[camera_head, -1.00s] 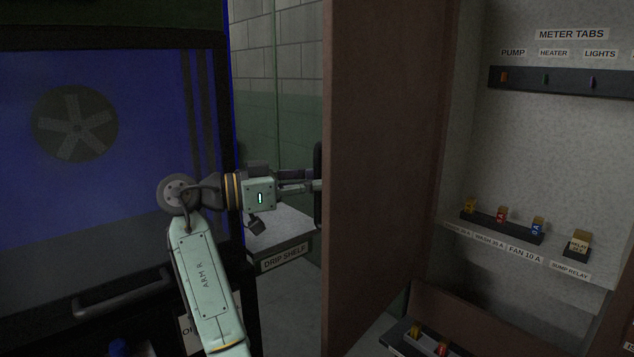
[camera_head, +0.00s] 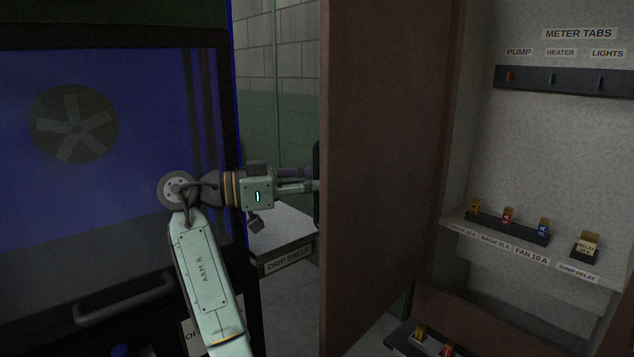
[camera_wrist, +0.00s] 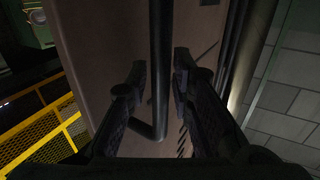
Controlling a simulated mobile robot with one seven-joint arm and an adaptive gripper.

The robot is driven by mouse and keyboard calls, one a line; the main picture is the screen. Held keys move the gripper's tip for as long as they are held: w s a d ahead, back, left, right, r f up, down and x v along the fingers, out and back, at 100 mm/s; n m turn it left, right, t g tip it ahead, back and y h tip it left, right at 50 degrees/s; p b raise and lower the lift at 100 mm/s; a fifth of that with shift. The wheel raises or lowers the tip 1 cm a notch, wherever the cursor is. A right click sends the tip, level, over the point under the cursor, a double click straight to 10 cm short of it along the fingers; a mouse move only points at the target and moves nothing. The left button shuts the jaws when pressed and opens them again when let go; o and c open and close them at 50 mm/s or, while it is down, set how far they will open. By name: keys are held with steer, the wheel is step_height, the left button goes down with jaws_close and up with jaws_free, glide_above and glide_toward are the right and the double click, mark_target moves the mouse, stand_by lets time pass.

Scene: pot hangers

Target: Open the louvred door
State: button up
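The louvred door (camera_head: 385,150) is a brown panel standing swung out from the cabinet, with the cabinet's inside showing to its right. Its dark upright bar handle (camera_wrist: 160,70) shows in the wrist view, and only a dark sliver of it shows at the door's left edge in the head view. My gripper (camera_head: 312,187) is at that edge, level with the handle. In the wrist view my gripper (camera_wrist: 160,78) has a finger on each side of the bar. A gap shows on the left; the right finger is very close, and contact is unclear.
The cabinet holds a meter tabs rail (camera_head: 565,81) and a shelf with several fuses (camera_head: 508,217). A drip shelf (camera_head: 285,238) lies behind my gripper. A dark-framed blue panel (camera_head: 110,190) with a bar handle stands at left. Yellow mesh (camera_wrist: 45,125) shows in the wrist view.

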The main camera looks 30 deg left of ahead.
steer(key=shift+o, duration=1)
steer(key=v, duration=0.7)
steer(key=shift+s, duration=0.2)
steer(key=shift+a, duration=0.15)
steer(key=shift+c, duration=0.4)
